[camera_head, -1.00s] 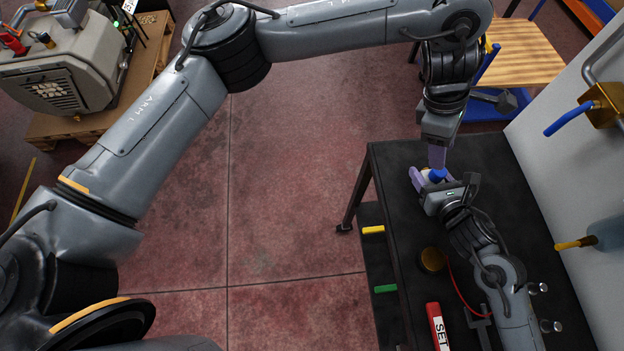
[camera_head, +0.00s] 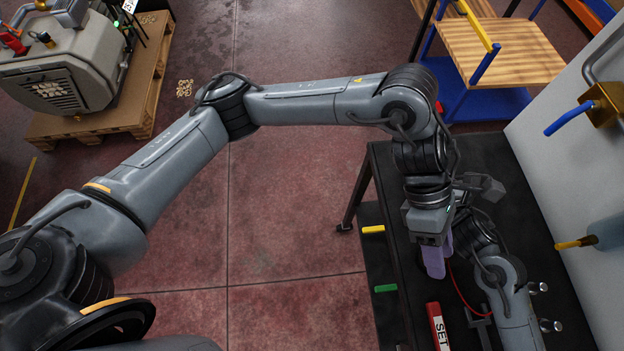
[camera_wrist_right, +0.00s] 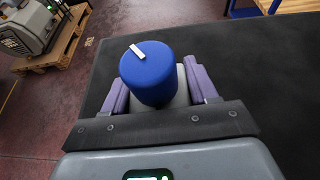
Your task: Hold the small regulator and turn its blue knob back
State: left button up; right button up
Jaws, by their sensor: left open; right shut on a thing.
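In the right wrist view the blue knob (camera_wrist_right: 147,78) stands on the grey body of the small regulator (camera_wrist_right: 181,88), with a white mark on its top. My right gripper (camera_wrist_right: 160,95) is shut on the regulator body, one purple finger on each side. My left gripper (camera_head: 439,257) is open above the black table, apart from the knob and nearer the picture's bottom. In the head view my left arm hides the regulator, the knob and the right fingertips. No left finger shows in the right wrist view.
A red block marked SET (camera_head: 437,326) and a thin red cable (camera_head: 466,288) lie on the black table (camera_head: 508,205). A wall panel with a blue-handled valve (camera_head: 570,118) stands on the right. A wooden-topped cart (camera_head: 520,50) stands behind.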

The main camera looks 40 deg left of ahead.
pick_arm(q)
jog(key=d+r+n+t+h, duration=0.5)
jog(key=d+n+h, duration=0.25)
jog(key=n, duration=0.25)
jog(key=w+a+f+n+t+y, duration=0.25)
jog(key=a+n+t, duration=0.25)
jog(key=n, duration=0.4)
jog(key=w+a+f+n+t+y, duration=0.15)
jog(key=w+a+n+t, duration=0.25)
jog(key=n, duration=0.4)
jog(key=s+a+f+n+y, duration=0.2)
jog(key=a+f+n+y, duration=0.5)
jog(key=a+f+n, duration=0.45)
jog(key=s+a+f+n+g+y, duration=0.4)
jog(key=s+a+f+n, duration=0.4)
jog(key=s+a, duration=0.3)
jog(key=shift+s+a+n+g, duration=0.25)
jog(key=shift+a+n, duration=0.2)
jog(key=shift+a, duration=0.45)
jog(key=shift+o, duration=0.4)
